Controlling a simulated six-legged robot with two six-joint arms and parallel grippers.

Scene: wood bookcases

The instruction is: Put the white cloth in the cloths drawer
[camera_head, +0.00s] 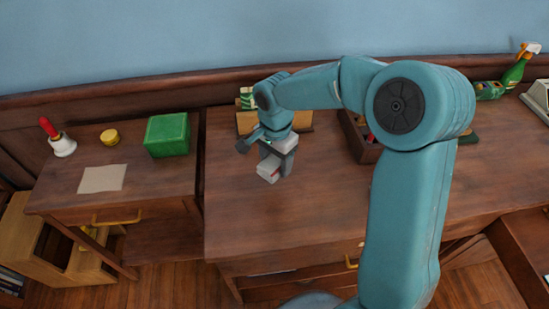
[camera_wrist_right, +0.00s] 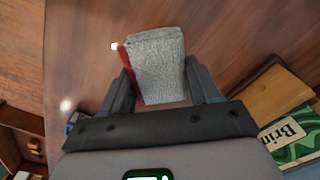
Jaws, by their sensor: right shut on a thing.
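The white cloth (camera_head: 268,173) is a small folded greyish-white block with a red edge. My right gripper (camera_head: 276,158) is shut on it over the left part of the middle desk. The wrist view also shows the cloth (camera_wrist_right: 158,65) between the two fingers of the right gripper (camera_wrist_right: 160,88). Whether the cloth touches the desk top is hard to tell. A drawer front with a yellow handle (camera_head: 117,217) shows under the left table. Another handle (camera_head: 350,262) shows on the middle desk's front. I cannot tell which is the cloths drawer. My left gripper is not in view.
The left table holds a red-handled bell (camera_head: 60,140), a yellow tin (camera_head: 109,137), a green box (camera_head: 168,134) and a paper sheet (camera_head: 102,178). A dark wooden tray (camera_head: 361,141) stands behind my right arm. A green spray bottle (camera_head: 517,68) stands far right.

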